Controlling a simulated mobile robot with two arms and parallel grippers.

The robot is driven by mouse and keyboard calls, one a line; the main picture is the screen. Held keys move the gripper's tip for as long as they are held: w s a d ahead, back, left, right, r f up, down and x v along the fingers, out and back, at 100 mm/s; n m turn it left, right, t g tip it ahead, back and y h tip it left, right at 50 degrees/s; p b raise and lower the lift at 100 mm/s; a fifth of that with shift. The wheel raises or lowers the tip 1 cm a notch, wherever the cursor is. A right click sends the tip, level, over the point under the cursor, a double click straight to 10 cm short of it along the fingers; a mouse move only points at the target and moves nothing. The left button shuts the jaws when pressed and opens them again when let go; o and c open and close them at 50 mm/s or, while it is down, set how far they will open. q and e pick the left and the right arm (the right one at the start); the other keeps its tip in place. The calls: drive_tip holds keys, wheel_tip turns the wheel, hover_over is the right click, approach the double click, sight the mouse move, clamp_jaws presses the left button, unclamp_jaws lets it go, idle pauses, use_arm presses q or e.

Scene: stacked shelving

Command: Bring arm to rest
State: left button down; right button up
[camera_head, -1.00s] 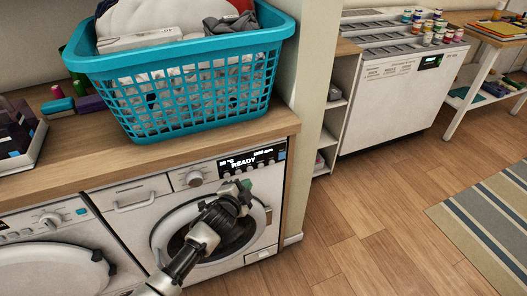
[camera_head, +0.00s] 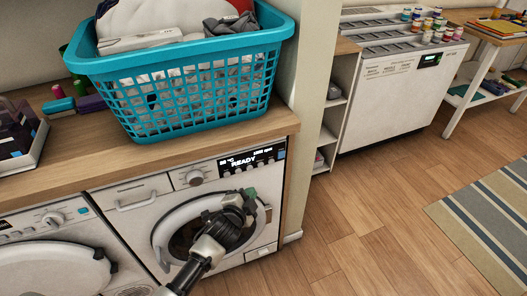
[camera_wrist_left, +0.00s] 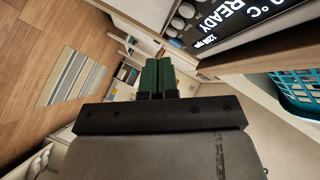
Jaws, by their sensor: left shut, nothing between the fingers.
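My left gripper (camera_head: 249,194) is in front of the right-hand washing machine (camera_head: 126,205), near its round door (camera_head: 186,222) and below the lit READY display (camera_head: 243,162). In the left wrist view its two green fingers (camera_wrist_left: 157,65) are together, with nothing between them. That view also shows the READY display (camera_wrist_left: 222,20) close by at the upper right. The arm and gripper hide part of the door. My right gripper is not in view.
A teal laundry basket (camera_head: 196,99) with clothes stands on the wooden counter (camera_head: 78,147) above the machines. Another machine (camera_head: 45,262) is at the left.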

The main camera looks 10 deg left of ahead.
use_arm(q)
drive_tip(key=s+a+f+n+g+y+p, duration=0.1)
drive_tip(key=s+a+f+n+g, duration=0.2)
drive_tip(key=s+f, duration=0.85)
drive_tip(key=s+a+f+n+g+y, duration=0.1)
drive_tip(key=s+a+f+n+g, duration=0.2)
drive_tip(key=s+f, duration=0.8)
drive_tip(key=s+f+n+g, duration=0.1)
drive_tip(key=s+f, duration=0.3)
drive_tip(key=s, duration=0.4)
drive_tip(key=s+a+f+n+g, duration=0.1)
drive_tip(key=s+f+g, duration=0.3)
drive_tip(key=s, duration=0.5)
drive_tip(key=s+a+f+n+g+p, duration=0.1)
drive_tip(key=s+f+n+g, duration=0.2)
drive_tip(key=s, duration=0.6)
wheel_tip(320, 180, down, 3)
drive_tip(key=shift+s+r+y, duration=0.15)
drive_tip(key=shift+s+y, duration=0.05)
drive_tip(key=shift+y, duration=0.1)
drive_tip(key=shift+a, duration=0.1)
